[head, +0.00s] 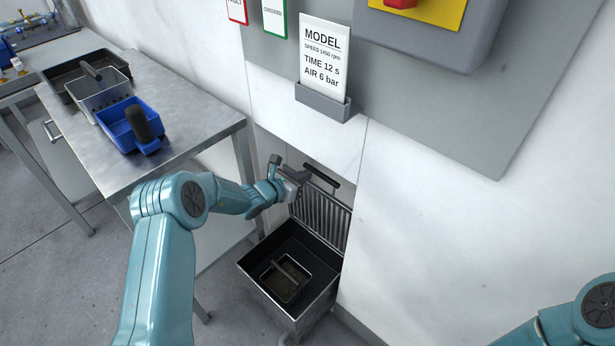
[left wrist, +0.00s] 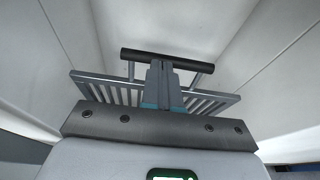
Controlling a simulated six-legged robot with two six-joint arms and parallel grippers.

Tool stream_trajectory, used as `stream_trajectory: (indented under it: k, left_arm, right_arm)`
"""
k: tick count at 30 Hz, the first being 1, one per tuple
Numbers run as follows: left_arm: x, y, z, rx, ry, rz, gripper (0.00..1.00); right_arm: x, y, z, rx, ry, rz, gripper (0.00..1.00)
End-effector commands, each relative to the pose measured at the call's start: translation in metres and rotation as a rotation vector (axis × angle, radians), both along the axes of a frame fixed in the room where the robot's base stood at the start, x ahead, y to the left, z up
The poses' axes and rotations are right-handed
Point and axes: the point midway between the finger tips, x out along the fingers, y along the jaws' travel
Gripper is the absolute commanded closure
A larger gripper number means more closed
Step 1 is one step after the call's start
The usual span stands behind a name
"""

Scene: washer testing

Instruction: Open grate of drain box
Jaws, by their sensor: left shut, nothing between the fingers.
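The drain box (head: 262,283) is a dark open metal box low against the wall. Its slatted grate (head: 325,216) stands raised, nearly upright, at the back of the box, leaving the inside exposed. A dark handle bar (head: 322,175) runs along the grate's upper edge. In the left wrist view the handle bar (left wrist: 140,54) and slats of the grate (left wrist: 213,103) show beyond my fingers. My left gripper (head: 300,177) is at the grate's upper part, close to the handle. Its fingers (left wrist: 164,86) are together and empty; I cannot tell whether they touch the grate. My right gripper is out of view.
A small handled tray (head: 286,279) sits inside the drain box. A metal table (head: 185,130) at left carries a blue bin (head: 118,130) and a grey basket (head: 101,98). A wall panel with a MODEL card (head: 324,60) is above. Open floor lies around the table legs.

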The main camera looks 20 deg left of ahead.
Motion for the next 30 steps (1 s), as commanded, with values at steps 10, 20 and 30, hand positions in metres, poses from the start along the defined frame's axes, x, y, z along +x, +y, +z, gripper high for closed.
stream_trajectory:
  k: [10,20,30]
  left_arm:
    - [-0.022,0.017,0.047,0.001,-0.001,-0.003,1.00]
    - [-0.045,0.026,0.084,0.001,0.000,-0.003,1.00]
    - [-0.051,-0.009,0.105,-0.015,0.027,-0.061,1.00]
  right_arm:
    - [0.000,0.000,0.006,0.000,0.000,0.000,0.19]
    - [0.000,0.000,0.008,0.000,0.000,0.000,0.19]
    - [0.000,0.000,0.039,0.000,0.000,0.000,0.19]
